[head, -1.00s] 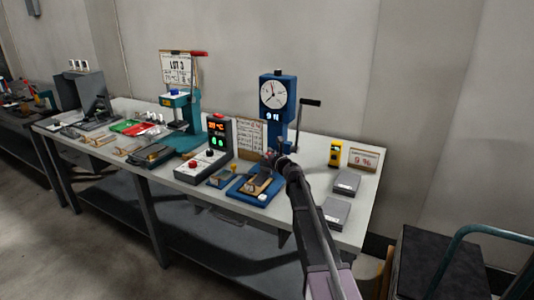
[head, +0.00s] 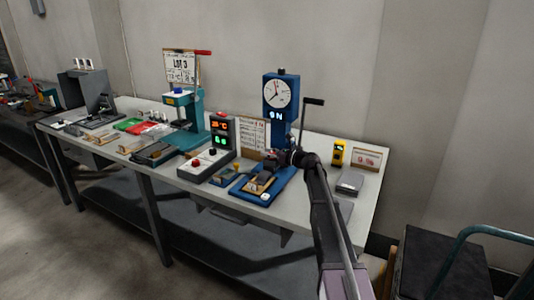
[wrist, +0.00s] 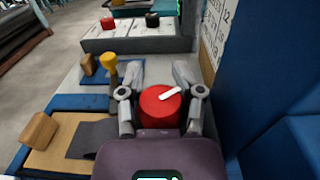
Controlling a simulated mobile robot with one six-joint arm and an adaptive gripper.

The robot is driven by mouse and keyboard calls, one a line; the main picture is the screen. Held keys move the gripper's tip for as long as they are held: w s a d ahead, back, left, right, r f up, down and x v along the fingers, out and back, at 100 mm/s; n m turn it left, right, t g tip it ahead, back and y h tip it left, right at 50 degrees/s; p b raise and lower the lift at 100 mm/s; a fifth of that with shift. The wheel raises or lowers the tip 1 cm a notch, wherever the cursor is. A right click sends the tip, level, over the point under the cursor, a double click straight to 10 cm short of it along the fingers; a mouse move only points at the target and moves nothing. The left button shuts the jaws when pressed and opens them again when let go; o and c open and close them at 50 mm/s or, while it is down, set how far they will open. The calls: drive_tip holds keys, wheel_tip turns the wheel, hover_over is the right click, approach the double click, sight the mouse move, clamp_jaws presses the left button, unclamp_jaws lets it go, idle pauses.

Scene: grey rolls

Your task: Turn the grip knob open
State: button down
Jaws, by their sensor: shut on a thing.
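A red round knob (wrist: 160,105) with a white mark on its top sits between the fingers of my gripper (wrist: 158,80) in the wrist view. Both fingers flank it and close on its sides. The white mark slants up to the right. In the head view, my gripper (head: 278,158) is at the foot of the blue tester (head: 281,88), which has a round dial and a lit display. The knob is hidden there behind my gripper and arm.
A tan block (wrist: 39,132) and a yellow-topped piece (wrist: 108,62) stand left of my gripper. The tester's blue column (wrist: 258,60) rises close on the right. A control box (head: 207,163) and yellow device (head: 338,152) share the bench.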

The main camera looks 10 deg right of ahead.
drive_tip(key=shift+d, duration=0.15)
drive_tip(key=c, duration=0.6)
unclamp_jaws()
drive_tip(key=shift+s, duration=0.1)
drive_tip(key=v, duration=1.1)
drive_tip(key=shift+s+d, duration=0.2)
drive_tip(key=shift+d, duration=0.15)
